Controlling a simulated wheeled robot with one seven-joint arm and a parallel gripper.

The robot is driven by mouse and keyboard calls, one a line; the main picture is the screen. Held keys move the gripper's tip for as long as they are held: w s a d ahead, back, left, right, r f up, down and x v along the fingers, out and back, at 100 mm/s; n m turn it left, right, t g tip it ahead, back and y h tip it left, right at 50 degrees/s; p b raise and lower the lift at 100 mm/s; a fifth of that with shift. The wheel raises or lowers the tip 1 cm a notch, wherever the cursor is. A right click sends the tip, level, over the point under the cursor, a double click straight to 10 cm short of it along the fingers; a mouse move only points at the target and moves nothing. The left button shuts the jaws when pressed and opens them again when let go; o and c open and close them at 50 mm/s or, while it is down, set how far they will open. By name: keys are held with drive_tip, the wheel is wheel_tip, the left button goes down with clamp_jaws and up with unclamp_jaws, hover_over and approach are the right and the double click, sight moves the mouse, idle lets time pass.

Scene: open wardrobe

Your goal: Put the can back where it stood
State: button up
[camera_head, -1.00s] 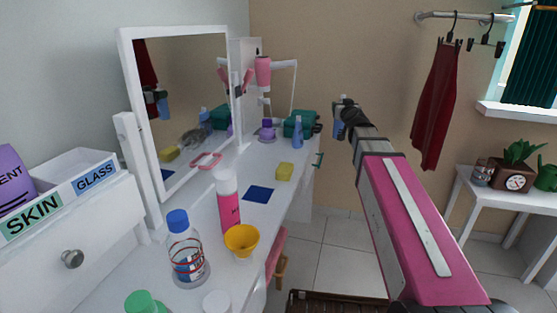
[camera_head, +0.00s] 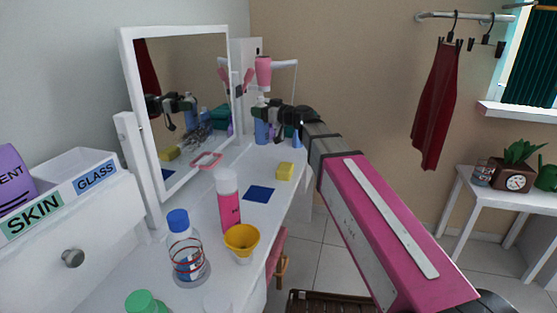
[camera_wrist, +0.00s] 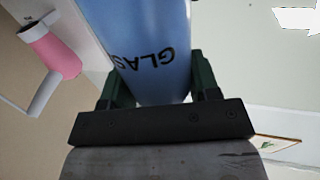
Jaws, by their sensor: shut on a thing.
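My gripper (camera_head: 262,110) is shut on a blue can (camera_head: 261,131) and holds it upright over the far part of the white dressing table. In the wrist view the can (camera_wrist: 150,40) shows black lettering that reads "GLAS", upside down, with the dark green fingers (camera_wrist: 160,88) on either side of it. I cannot tell whether the can's base touches the table. A dark blue square (camera_head: 258,193) lies flat on the table, nearer than the can, with nothing on it.
A yellow sponge (camera_head: 285,171), pink-and-white bottle (camera_head: 228,203), yellow cup (camera_head: 241,242) and clear blue-capped bottle (camera_head: 187,254) stand on the table. A mirror (camera_head: 185,100) stands at left. A pink hair dryer (camera_head: 263,72) hangs behind. A blue spray bottle (camera_head: 298,134) stands at the back.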

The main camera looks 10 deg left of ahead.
drive_tip(key=shift+s+a+r+n+g+y, duration=0.2)
drive_tip(key=shift+s+a+g, duration=0.15)
drive_tip(key=shift+a, duration=0.15)
drive_tip(key=shift+s+a+r+n+g+y, duration=0.1)
drive_tip(key=shift+s+a+r+n+g, duration=0.15)
drive_tip(key=shift+s+a, duration=0.15)
drive_tip(key=w+d+f, duration=0.7)
drive_tip(key=w+f, duration=0.2)
drive_tip(key=f, duration=0.2)
drive_tip(key=shift+f, duration=0.1)
drive_tip(key=o, duration=1.5)
drive_tip(key=shift+c, duration=0.2)
